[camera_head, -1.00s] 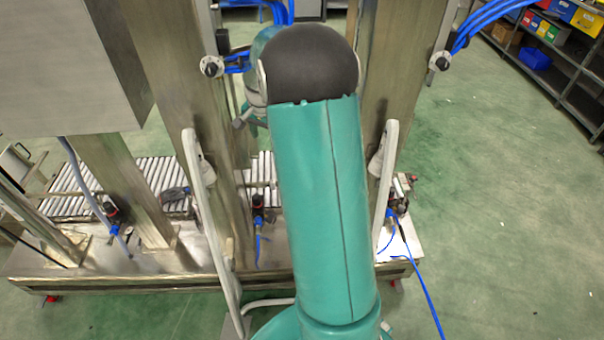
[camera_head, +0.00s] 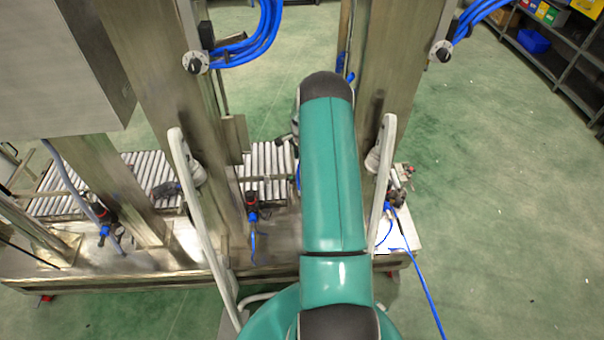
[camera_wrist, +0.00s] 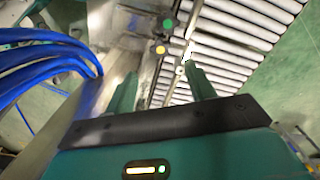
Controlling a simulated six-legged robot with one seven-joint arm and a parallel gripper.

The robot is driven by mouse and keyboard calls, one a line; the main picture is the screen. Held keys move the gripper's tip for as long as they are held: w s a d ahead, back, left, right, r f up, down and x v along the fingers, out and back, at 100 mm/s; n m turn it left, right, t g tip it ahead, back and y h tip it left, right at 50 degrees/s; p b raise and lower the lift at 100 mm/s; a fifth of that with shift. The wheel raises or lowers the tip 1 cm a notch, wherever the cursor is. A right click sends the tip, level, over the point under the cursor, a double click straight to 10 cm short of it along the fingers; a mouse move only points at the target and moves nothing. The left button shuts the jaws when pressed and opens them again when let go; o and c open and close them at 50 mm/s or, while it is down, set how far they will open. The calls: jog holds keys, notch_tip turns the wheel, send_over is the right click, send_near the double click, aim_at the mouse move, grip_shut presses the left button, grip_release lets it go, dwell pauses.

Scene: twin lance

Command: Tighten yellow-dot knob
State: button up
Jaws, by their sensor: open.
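In the wrist view a yellow dot (camera_wrist: 160,49) shows on a metal post, with a green dot (camera_wrist: 168,24) just above it. A small pale fitting (camera_wrist: 187,52) is right of the yellow dot; I cannot tell whether it is the knob. My gripper (camera_wrist: 160,72) is open, its two teal fingers apart and pointing toward the dots, with nothing visible between the tips. In the head view a round dial-like knob (camera_head: 195,62) is on the left post and another (camera_head: 443,51) on the right post; no dots are readable there. My gripper is hidden there by my arm.
Blue hoses (camera_head: 250,40) bend out beside the left post, and blue hoses (camera_wrist: 45,65) fill the wrist view's left side. A roller conveyor (camera_head: 265,165) lies behind the posts. Shelves with bins (camera_head: 560,45) stand at the upper right. The green floor (camera_head: 500,200) at right is open.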

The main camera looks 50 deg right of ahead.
notch_tip(320, 180, down, 9)
jog(key=shift+f, duration=0.1)
dwell(0.3)
jog(key=c, duration=1)
